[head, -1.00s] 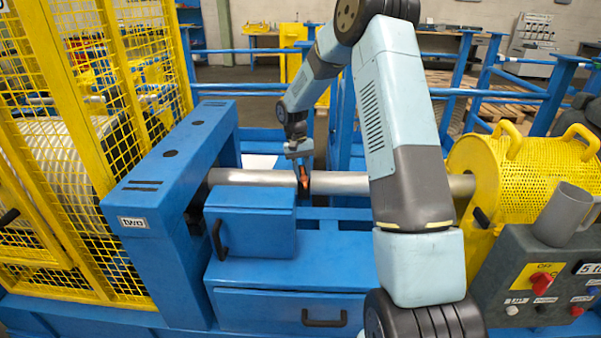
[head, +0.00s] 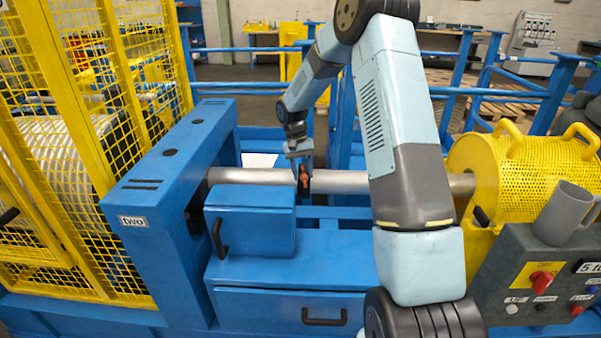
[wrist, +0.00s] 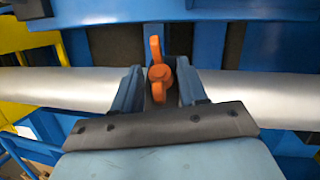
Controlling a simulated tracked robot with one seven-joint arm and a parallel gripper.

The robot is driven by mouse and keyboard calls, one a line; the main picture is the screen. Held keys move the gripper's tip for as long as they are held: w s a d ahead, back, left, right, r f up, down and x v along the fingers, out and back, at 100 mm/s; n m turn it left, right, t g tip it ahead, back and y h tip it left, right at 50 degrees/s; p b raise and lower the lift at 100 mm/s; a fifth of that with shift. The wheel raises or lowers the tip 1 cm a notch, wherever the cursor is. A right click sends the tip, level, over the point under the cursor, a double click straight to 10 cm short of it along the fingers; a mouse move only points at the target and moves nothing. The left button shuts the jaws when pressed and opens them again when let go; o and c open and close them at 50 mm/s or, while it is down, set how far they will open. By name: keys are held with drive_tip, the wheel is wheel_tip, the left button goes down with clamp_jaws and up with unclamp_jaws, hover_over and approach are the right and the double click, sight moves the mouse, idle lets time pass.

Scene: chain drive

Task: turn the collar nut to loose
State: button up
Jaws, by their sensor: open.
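The collar nut, an orange winged piece (wrist: 159,72), sits at the middle of the silver shaft in the wrist view. It also shows as a small orange piece (head: 304,177) in the head view. My gripper (wrist: 160,86) is open, with one blue finger on each side of the orange nut. One wing of the nut points up past the fingertips, and another part lies between the fingers. Whether the fingers touch the nut I cannot tell. In the head view my gripper (head: 303,168) is over the shaft and hides part of it.
The silver shaft (head: 340,182) runs from the blue housing (head: 180,160) on the left to the yellow mesh guard (head: 535,172) on the right. A blue box (head: 250,225) stands in front of it. A grey mug (head: 563,215) stands on the control panel (head: 515,270).

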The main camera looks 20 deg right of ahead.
drive_tip(key=v, duration=1.3)
drive_tip(key=shift+r, duration=0.35)
